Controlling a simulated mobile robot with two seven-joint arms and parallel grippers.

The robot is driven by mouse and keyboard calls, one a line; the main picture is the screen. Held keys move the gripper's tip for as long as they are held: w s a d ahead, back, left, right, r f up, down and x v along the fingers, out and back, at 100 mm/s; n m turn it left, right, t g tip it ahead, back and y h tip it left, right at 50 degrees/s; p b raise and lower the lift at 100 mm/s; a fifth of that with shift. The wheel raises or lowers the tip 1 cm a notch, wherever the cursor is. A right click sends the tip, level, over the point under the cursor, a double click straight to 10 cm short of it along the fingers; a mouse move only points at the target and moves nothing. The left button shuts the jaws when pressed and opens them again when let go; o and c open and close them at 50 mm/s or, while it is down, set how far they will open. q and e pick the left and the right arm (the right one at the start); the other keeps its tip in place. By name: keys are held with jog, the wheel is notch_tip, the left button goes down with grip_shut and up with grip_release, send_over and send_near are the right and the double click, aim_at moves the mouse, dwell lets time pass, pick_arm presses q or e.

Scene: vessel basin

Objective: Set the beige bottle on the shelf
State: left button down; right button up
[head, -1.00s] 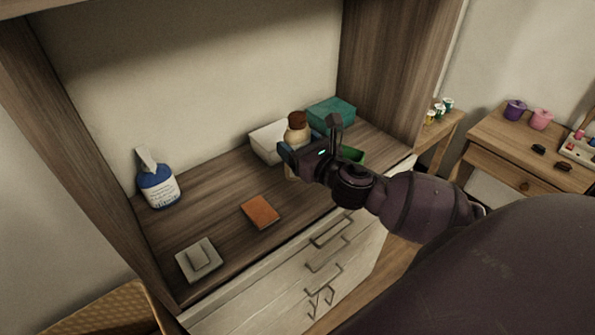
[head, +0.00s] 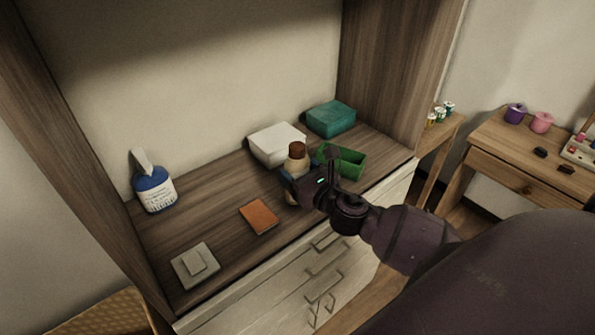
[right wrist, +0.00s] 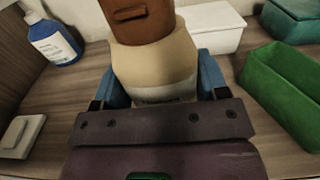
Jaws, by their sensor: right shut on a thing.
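The beige bottle (head: 297,163) with a brown cap is upright at the shelf's front middle. It also shows large in the right wrist view (right wrist: 155,65). My right gripper (head: 293,184) is shut on the bottle, its blue fingers on either side of the body. The bottle's base is hidden by the gripper, so I cannot tell whether it touches the wood. The wooden shelf (head: 222,190) spans the cabinet above white drawers. My left gripper is not in view.
On the shelf are a blue bottle (head: 155,190), an orange book (head: 258,216), a grey box (head: 195,266), a white box (head: 276,144), a teal box (head: 330,119) and a green open bin (head: 345,158) close right of the gripper. Bare wood lies left of the bottle.

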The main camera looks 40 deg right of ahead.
jog(key=shift+f, duration=0.15)
jog(key=o, duration=1)
jog(key=shift+s+r, duration=0.1)
jog(key=shift+r, duration=0.1)
jog(key=shift+s+d+b, duration=0.15)
jog(key=shift+s+b, duration=0.05)
jog(key=shift+s, duration=1.75)
jog(key=shift+s+d+b, duration=0.15)
jog(key=shift+s+b, duration=0.1)
jog(key=shift+s, duration=1.75)
jog(key=shift+s+d+b, duration=0.15)
jog(key=shift+s+b, duration=0.05)
jog(key=shift+s, duration=1.75)
